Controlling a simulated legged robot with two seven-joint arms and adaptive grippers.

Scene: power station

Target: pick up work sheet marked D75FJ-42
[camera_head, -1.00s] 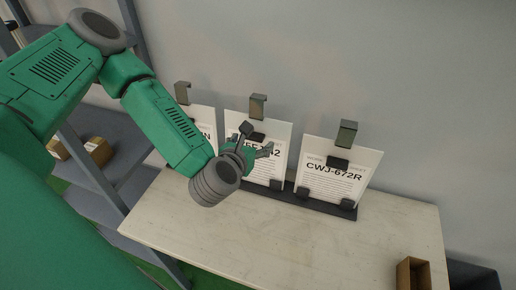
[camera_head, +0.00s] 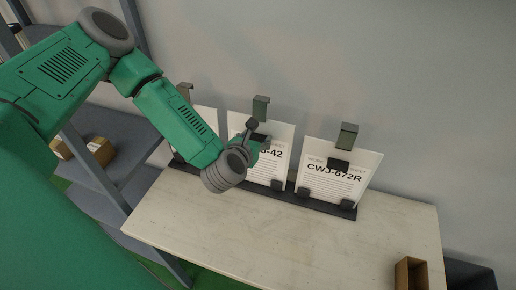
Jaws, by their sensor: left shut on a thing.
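The work sheet whose visible marking ends in "-42" (camera_head: 273,172) stands in the middle of a row of three, on a dark rack at the back of the table. My left gripper (camera_head: 256,138) is at the upper part of this sheet, shut on it; the fingertips are partly hidden by my own wrist. My left arm and wrist cover the sheet's left side and part of its marking. My right gripper is not in view.
The CWJ-672R sheet (camera_head: 337,175) stands to the right, close by. Another sheet (camera_head: 207,119) on the left is mostly behind my arm. Clips hang above the sheets. The table (camera_head: 280,240) is clear in front; a small wooden box (camera_head: 410,272) is at its right corner.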

